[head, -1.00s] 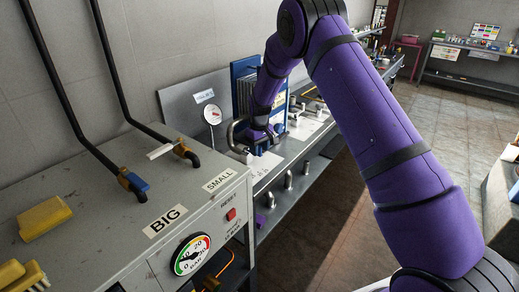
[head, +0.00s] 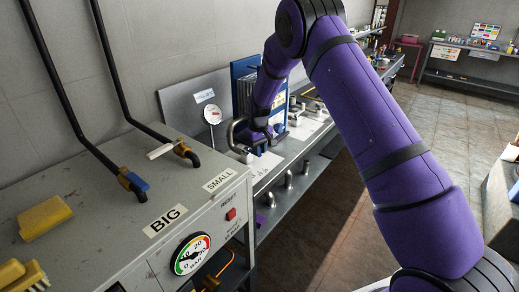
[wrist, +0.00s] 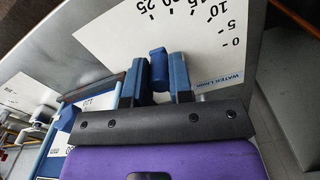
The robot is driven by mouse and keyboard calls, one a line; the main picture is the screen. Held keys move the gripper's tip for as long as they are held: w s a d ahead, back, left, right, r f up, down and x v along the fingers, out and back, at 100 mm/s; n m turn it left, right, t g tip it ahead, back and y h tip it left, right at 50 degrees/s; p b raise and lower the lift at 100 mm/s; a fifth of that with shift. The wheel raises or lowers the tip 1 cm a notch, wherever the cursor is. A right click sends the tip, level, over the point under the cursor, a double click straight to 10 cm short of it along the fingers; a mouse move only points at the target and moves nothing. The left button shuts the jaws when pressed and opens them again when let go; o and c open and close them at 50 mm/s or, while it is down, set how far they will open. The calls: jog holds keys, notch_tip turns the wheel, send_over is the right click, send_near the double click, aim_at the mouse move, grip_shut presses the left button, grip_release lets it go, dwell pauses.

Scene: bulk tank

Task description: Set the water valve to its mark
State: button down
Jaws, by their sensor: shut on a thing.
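The water valve's blue handle (wrist: 158,68) shows in the wrist view between the two dark blue fingers of my gripper (wrist: 158,84). My gripper is shut on it. A white scale card (wrist: 208,38) marked "WATER L/MIN" lies beneath, with numbers from 0 upward along an arc. The fingers and handle cover part of the card, and I cannot tell which number the handle points at. In the head view my gripper (head: 260,146) is low over the grey bench, beside a curved metal pipe (head: 236,132). The valve is mostly hidden there.
A blue plate unit (head: 243,82) stands behind my gripper, and a round dial gauge (head: 212,115) is left of it. Another white card (wrist: 22,92) shows at the wrist view's left. A grey cabinet (head: 75,215) with two hose valves is in front. The floor at right is clear.

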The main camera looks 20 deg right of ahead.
aim_at(243, 152)
jog(key=a+m, duration=0.1)
jog(key=m, duration=0.1)
jog(key=s+a+m, duration=0.1)
jog(key=shift+a+m, duration=0.1)
jog(key=shift+m, duration=0.3)
jog(key=a+m, duration=0.1)
jog(key=m, duration=0.1)
jog(key=a+m, duration=0.1)
jog(key=m, duration=0.1)
jog(key=shift+a+m, duration=0.3)
jog(key=shift+a, duration=0.05)
jog(key=m, duration=0.1)
jog(key=a+m, duration=0.1)
jog(key=shift+w+a+m, duration=0.25)
jog(key=shift+m, duration=0.05)
jog(key=m, duration=0.1)
jog(key=a+m, duration=0.1)
jog(key=shift+w+a+m, duration=0.15)
jog(key=shift+w+m, duration=0.15)
jog(key=shift+w, duration=0.1)
jog(key=shift+w+a+m, duration=0.35)
jog(key=shift+w+m, duration=0.05)
jog(key=shift+m, duration=0.55)
jog(key=shift+w+a+m, duration=0.35)
jog(key=shift+m, duration=0.6)
jog(key=shift+r, duration=0.1)
jog(key=c, duration=1)
grip_release()
